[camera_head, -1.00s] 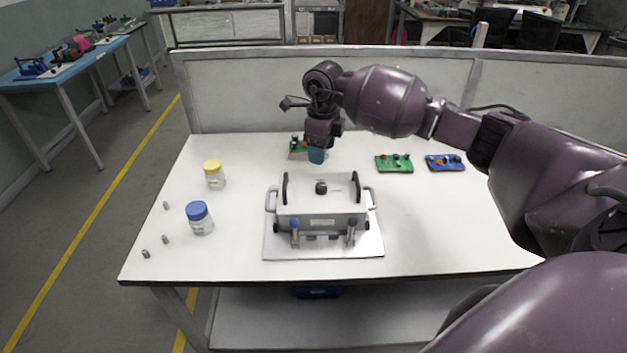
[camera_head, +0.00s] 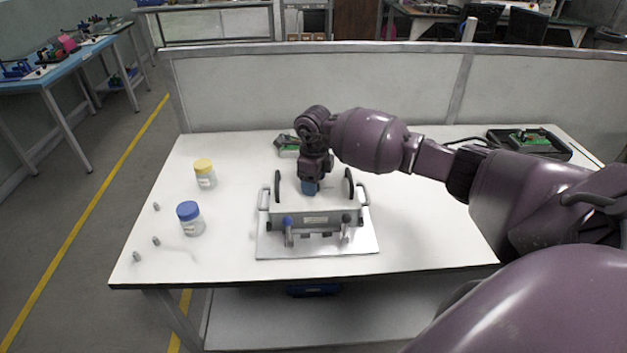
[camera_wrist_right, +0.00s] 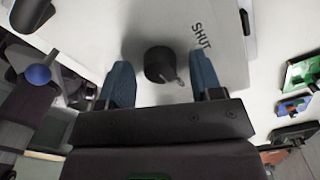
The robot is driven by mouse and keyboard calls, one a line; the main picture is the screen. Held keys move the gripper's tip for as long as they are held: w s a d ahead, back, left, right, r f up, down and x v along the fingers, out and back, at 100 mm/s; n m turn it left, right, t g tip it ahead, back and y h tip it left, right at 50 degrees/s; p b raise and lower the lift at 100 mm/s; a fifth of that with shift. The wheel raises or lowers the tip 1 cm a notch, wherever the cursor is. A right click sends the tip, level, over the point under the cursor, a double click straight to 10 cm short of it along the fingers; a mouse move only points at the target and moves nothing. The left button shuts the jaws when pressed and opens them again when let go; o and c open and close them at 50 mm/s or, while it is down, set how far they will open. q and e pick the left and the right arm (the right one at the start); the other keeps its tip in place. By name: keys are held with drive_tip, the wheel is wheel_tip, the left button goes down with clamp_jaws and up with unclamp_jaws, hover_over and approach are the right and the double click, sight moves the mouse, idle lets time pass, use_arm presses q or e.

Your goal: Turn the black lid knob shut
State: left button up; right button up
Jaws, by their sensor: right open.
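The black lid knob (camera_wrist_right: 160,65) stands on the pale lid of the box, and it shows between my right fingertips in the right wrist view. The word SHUT is printed on the lid beside it. My right gripper (camera_head: 310,187) is open, its blue fingers apart, low over the box. In the right wrist view the gripper (camera_wrist_right: 163,85) has one finger on each side of the knob; I cannot tell whether they touch it. In the head view the gripper hides the knob. The grey box (camera_head: 316,221) has black handles and front latches. My left gripper is not in view.
The box stands on a pale base plate (camera_head: 270,253) on the white table (camera_head: 420,235). A yellow-capped jar (camera_head: 205,175) and a blue-capped jar (camera_head: 189,220) stand to the left, with several small grey pieces. A black tray with a green board (camera_head: 530,140) lies far right.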

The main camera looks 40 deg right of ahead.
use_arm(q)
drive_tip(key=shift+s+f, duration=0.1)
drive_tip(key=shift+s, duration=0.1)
use_arm(e)
drive_tip(key=shift+c, duration=0.2)
drive_tip(key=c, duration=0.9)
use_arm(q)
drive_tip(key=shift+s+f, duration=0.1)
